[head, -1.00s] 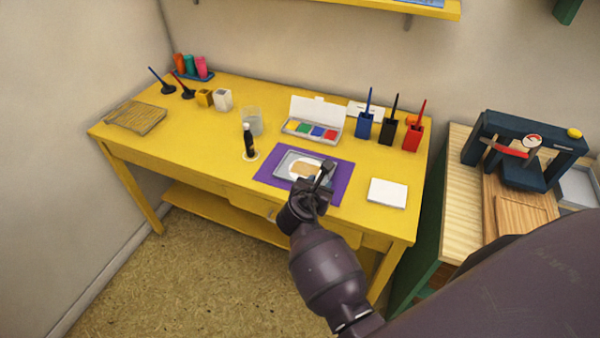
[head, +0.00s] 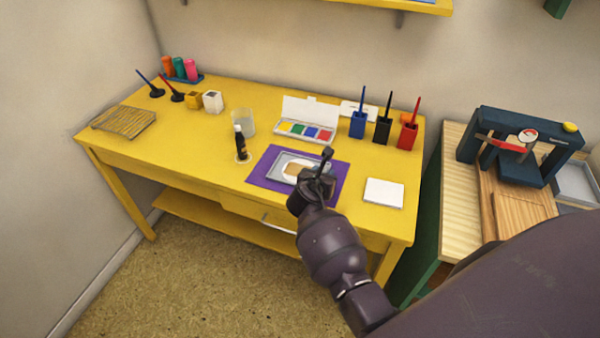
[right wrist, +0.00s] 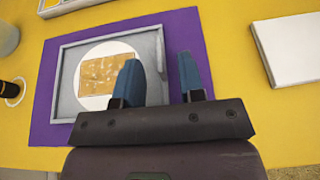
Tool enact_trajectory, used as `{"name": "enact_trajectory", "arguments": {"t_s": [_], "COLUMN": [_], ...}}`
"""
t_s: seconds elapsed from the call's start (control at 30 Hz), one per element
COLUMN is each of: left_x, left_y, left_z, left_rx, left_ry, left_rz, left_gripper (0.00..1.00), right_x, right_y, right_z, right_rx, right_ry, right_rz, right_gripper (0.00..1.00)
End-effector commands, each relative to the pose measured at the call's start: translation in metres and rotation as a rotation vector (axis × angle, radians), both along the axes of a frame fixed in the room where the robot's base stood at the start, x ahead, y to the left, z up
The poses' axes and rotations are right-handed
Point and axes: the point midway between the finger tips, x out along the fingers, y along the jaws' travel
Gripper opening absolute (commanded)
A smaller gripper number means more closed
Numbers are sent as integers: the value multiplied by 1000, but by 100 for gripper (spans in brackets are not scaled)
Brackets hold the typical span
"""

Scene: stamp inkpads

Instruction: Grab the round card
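The round card is white with a tan rectangle on it. It lies in a grey tray (head: 274,170) on a purple mat (head: 259,174) in the head view (head: 296,161). In the right wrist view the card (right wrist: 92,103) lies flat inside the tray (right wrist: 66,100), ahead and to the left. My right gripper (right wrist: 160,75) is open with nothing between its blue fingers. Its left finger overlaps the card's right edge in that view; contact cannot be told. In the head view the right gripper (head: 327,165) is over the mat's right part. My left gripper is not in view.
A white pad (head: 384,192) lies right of the mat. A black bottle (head: 240,143) and a clear cup (head: 243,121) stand to the left. An open paint box (head: 305,130) and brush holders (head: 384,131) are behind. The yellow table (head: 180,135) is clear at left centre.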

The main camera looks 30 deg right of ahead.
Motion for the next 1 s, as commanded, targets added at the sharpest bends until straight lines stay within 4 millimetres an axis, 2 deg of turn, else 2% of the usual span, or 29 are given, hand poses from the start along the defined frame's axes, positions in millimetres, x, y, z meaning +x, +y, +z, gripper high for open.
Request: {"name": "enact_trajectory", "arguments": {"t_s": [0.17, 0.43, 0.67, 1.0], "left_x": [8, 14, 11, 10], "left_y": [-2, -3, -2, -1], "left_z": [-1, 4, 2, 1], "left_rx": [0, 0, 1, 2], "left_ry": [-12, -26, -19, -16], "left_rz": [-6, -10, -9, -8], "left_gripper": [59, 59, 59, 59], "right_x": [10, 11, 11, 11], "right_y": [-12, -13, -13, -13], "right_z": [-8, -7, -7, -7], "right_rx": [-1, -1, -1, -1], "right_ry": [2, 0, 0, 0], "right_rz": [0, 0, 0, 1], "right_gripper": [36, 36, 1, 0]}}
